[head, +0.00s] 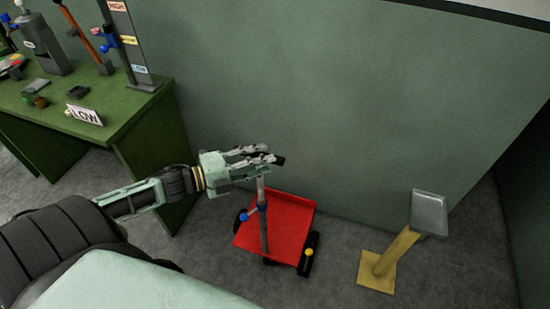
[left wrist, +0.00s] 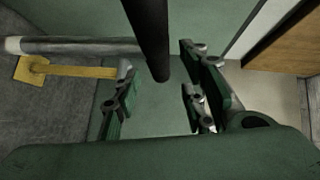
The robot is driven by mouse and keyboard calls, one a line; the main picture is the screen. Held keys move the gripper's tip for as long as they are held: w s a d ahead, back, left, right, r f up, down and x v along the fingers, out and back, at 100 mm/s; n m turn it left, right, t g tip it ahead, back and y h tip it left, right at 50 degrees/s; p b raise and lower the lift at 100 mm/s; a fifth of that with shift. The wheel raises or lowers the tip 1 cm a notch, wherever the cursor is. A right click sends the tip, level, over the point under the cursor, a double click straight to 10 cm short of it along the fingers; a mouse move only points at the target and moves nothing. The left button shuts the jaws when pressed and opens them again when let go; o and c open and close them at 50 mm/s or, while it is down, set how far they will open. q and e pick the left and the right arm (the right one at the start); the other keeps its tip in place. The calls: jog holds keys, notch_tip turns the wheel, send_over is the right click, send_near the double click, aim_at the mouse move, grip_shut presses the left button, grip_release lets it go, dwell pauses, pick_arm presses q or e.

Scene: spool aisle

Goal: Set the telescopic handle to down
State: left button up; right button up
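The telescopic handle is a grey upright pole (head: 263,222) rising from a red cart (head: 291,214) on the floor. It has a blue clamp with a small lever (head: 246,215) partway up and a black crossbar grip (head: 279,161) on top. My left gripper (head: 262,157) is at the top of the pole, around the grip. In the left wrist view the black grip (left wrist: 150,35) reaches between the parted fingers (left wrist: 160,95), with gaps on both sides; the grey pole (left wrist: 80,46) runs off left. The fingers hide part of the grip in the head view. My right gripper is not in view.
A yellow stand with a grey head (head: 430,213) is right of the cart. A green wall is behind; grey floor is free between cart and stand.

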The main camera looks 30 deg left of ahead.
pick_arm(q)
jog(key=shift+x, duration=2.25)
jog(key=shift+f, duration=0.1)
grip_shut()
